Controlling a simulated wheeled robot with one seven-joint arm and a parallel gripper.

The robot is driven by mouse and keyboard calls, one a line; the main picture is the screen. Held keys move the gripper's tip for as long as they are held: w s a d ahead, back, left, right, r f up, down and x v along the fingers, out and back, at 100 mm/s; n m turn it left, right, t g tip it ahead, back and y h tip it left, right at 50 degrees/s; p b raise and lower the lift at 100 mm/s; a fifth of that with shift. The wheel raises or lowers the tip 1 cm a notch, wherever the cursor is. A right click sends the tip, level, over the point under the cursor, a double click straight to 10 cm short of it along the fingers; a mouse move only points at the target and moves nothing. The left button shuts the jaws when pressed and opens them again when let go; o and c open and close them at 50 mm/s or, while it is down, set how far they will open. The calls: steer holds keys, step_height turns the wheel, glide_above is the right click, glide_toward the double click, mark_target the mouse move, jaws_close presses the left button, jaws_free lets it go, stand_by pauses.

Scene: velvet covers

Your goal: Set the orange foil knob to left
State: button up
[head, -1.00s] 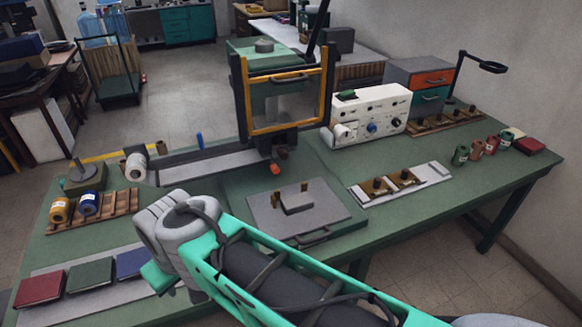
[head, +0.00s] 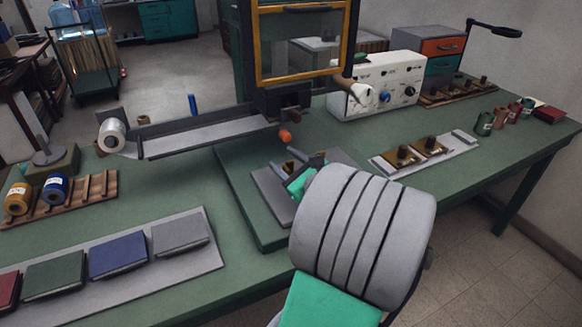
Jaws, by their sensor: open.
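The orange knob (head: 285,136) is small and sits low on the front of the dark press, just under its head. It is in plain view, but I cannot tell which way it is set. My gripper (head: 297,165) is open, with its grey fingers apart over the grey plate (head: 262,184) of the press bed. It is below and slightly right of the orange knob in the picture, not seen touching it. My thick grey wrist hides much of the plate and of the bed's right side.
The yellow-framed guard (head: 303,77) stands above the knob. A foil roll (head: 112,134) and a long grey rail (head: 195,137) lie to the left. A white control box (head: 378,84) stands right. Covers lie on a grey board (head: 205,272) front left. Green tabletop (head: 165,185) is clear between.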

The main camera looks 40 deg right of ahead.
mark_target(287, 139)
steer(key=s+d+m, duration=0.1)
steer(key=d+m+h, duration=0.1)
steer(key=s+d+m+t+h, duration=0.1)
steer(key=d+m, duration=0.1)
steer(key=shift+s+d+r, duration=0.1)
steer(key=shift+s+r, duration=0.1)
steer(key=shift+s, duration=0.15)
steer(key=x, duration=0.7)
steer(key=shift+w+r, duration=0.15)
steer(key=shift+w, duration=0.15)
jaws_close()
stand_by(0.4)
